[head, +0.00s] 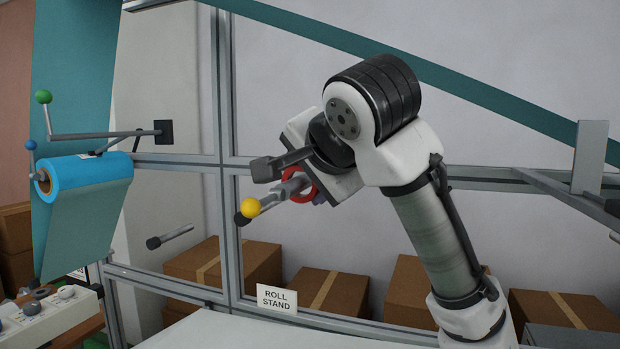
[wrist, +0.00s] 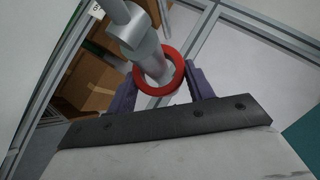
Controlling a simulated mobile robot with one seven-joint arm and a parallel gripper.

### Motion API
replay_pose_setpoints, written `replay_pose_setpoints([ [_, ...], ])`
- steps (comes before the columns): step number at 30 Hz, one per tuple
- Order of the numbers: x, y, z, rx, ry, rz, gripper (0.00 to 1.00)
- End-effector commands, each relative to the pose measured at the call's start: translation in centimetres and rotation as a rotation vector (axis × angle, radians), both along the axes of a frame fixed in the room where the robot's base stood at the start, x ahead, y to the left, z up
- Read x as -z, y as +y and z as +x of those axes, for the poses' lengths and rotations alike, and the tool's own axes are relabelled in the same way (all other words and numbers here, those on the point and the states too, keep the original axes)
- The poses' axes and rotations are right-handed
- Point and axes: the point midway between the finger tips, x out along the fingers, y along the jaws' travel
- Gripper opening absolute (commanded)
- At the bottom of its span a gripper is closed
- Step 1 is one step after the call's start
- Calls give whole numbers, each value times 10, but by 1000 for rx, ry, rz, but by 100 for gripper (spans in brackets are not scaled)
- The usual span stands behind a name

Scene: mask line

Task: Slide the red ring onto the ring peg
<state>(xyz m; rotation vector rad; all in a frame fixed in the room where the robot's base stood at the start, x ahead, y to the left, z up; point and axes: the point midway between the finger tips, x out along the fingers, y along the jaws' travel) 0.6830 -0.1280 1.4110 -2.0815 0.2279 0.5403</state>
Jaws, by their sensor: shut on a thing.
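The red ring (head: 302,199) is held upright at the end of my gripper (head: 314,192). The wrist view shows the ring (wrist: 181,72) between the two purple fingers of my gripper (wrist: 162,86), which is shut on it. A grey rod (head: 287,190) with a yellow ball (head: 251,207) at its near end overlaps the ring in the head view. In the wrist view a grey rod (wrist: 148,52) crosses the ring's upper-left rim and shows within its opening. I cannot tell whether it passes through the ring. A dark-tipped end (head: 240,219) shows beside the yellow ball.
A separate dark-tipped peg (head: 168,237) sticks out at lower left. A blue roll (head: 95,178) and a bent bar with a green ball (head: 43,97) are further left. Metal frame posts (head: 226,150) stand behind, with cardboard boxes (head: 330,290) and a ROLL STAND sign (head: 277,299) below.

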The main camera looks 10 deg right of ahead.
Motion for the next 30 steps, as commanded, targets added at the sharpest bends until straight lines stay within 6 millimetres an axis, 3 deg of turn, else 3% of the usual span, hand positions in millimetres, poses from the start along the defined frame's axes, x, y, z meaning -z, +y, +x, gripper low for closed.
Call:
replay_pose_setpoints([
  [30, 0, 23, -34, -1, -2, -2, 32],
])
